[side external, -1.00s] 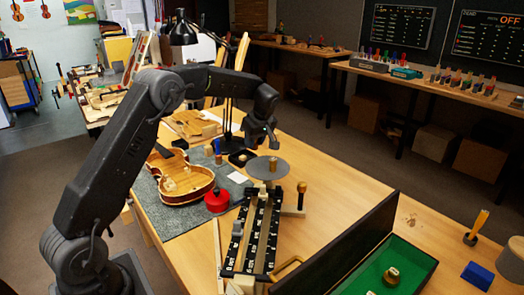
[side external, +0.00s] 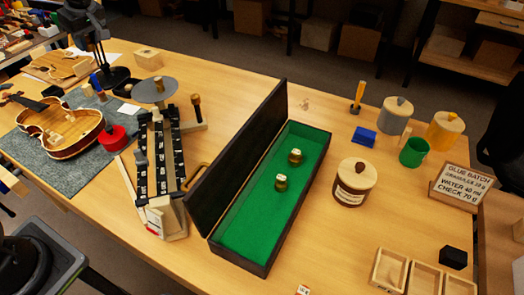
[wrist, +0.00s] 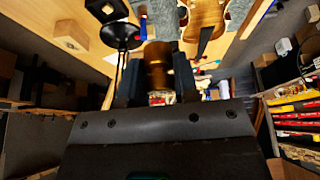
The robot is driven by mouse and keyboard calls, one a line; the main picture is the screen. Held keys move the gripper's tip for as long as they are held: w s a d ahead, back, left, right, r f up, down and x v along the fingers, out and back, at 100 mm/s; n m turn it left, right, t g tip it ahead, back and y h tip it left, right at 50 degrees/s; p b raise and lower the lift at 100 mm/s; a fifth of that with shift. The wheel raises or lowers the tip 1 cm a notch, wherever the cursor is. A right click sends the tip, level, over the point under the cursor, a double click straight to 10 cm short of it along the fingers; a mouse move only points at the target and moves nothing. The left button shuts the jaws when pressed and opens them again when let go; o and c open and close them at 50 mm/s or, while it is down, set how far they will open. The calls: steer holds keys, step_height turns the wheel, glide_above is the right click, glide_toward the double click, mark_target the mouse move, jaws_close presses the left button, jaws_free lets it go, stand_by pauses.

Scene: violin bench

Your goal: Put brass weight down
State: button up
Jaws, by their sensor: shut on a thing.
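In the wrist view my gripper (wrist: 158,88) is shut on a brass weight (wrist: 158,66), a cylinder between the two dark fingers. There, two more brass weights, a farther one (side external: 295,156) and a nearer one (side external: 281,183), stand in the open green-lined case (side external: 245,232). The balance with black graduated beams (side external: 160,165) stands left of the case. Its round grey pan (side external: 150,94) carries no large weight.
The case's raised dark lid (side external: 235,165) stands between balance and case. A violin (side external: 62,130) and red round object (side external: 112,138) lie on a grey mat at left. A lidded jar (side external: 353,185), blue block (side external: 364,136) and wooden trays (side external: 388,270) are at right.

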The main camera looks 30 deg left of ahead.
steer(key=w+d+r+m+t, duration=0.1)
steer(key=w+d+m, duration=0.1)
steer(key=d, duration=0.5)
steer(key=w+d+m+t, duration=0.1)
steer(key=w+d+m, duration=0.2)
steer(key=d, duration=0.5)
steer(key=m+t+h, duration=0.2)
steer(key=m+h, duration=0.2)
steer(key=m, duration=0.9)
glide_above(269, 207)
steer(key=shift+t, duration=0.3)
steer(key=f, duration=1.9)
steer(key=s+f, duration=0.1)
steer(key=f, duration=0.8)
steer(key=shift+s+f, duration=0.1)
steer(key=shift+f, duration=0.1)
steer(key=shift+f, duration=0.1)
steer(key=o, duration=0.9)
